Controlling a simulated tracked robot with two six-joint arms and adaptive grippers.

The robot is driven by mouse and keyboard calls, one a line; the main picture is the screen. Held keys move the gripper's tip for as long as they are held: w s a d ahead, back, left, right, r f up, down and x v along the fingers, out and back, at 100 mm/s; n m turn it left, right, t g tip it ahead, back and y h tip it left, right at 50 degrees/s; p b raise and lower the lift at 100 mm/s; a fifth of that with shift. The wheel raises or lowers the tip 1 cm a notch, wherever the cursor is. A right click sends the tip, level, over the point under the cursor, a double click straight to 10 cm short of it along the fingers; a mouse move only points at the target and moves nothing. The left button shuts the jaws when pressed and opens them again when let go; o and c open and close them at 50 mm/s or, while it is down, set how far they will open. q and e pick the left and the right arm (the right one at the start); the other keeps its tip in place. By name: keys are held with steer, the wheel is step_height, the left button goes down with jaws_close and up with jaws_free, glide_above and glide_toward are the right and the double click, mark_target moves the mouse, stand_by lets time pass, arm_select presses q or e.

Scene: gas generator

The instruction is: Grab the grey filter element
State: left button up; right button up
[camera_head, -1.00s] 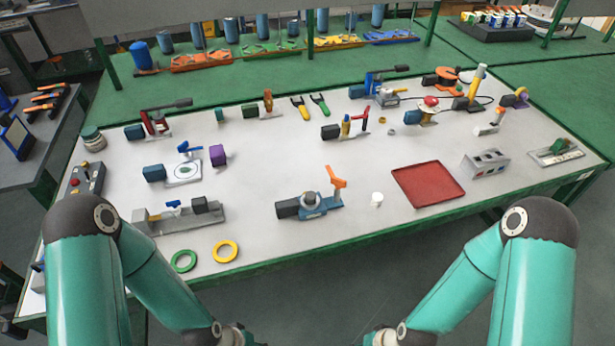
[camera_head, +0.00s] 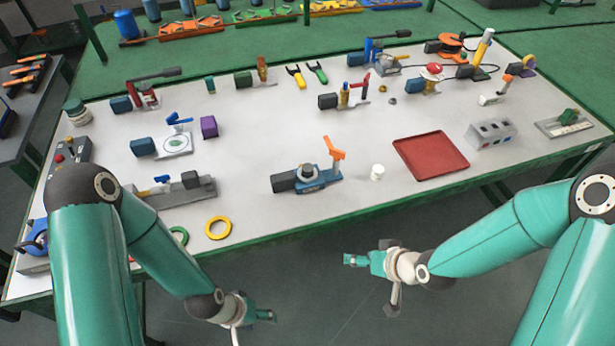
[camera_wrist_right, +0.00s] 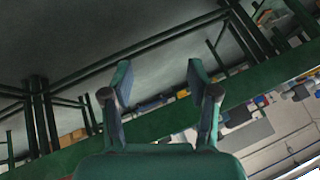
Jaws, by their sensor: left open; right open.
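A small pale cylinder (camera_head: 377,172) stands upright on the white tabletop near its front edge, left of the red tray. It is light grey to white and may be the filter element; I cannot tell for sure. My right gripper (camera_head: 352,260) is open and empty, in front of the table edge and below the cylinder in the picture. In the right wrist view its two fingers (camera_wrist_right: 160,85) are apart with nothing between them. My left gripper (camera_head: 264,316) is open and empty, also off the table's front edge.
The red tray (camera_head: 430,156) lies right of the cylinder. A blue valve fixture with an orange handle (camera_head: 312,177) stands to its left. A yellow ring (camera_head: 218,228) lies near the front edge. The tabletop around the cylinder is clear.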

steer(key=w+r+n+t+y+b, duration=0.1)
steer(key=w+r+n+t, duration=0.1)
steer(key=r, duration=0.2)
steer(key=w+r+n+t+b, duration=0.1)
steer(key=w+r, duration=0.2)
steer(key=r, duration=0.2)
steer(key=n+t+y+b, duration=0.2)
steer(key=n+y, duration=0.1)
steer(key=n, duration=0.1)
glide_toward(311, 170)
steer(key=x, duration=0.3)
steer(key=shift+a+b, duration=0.2)
steer(key=shift+b, duration=0.2)
steer(key=shift+p+x, duration=0.4)
steer(key=shift+x, duration=2.6)
arm_select(q)
step_height(311, 170, down, 5)
arm_select(e)
steer(key=shift+d, duration=0.15)
steer(key=c, duration=0.9)
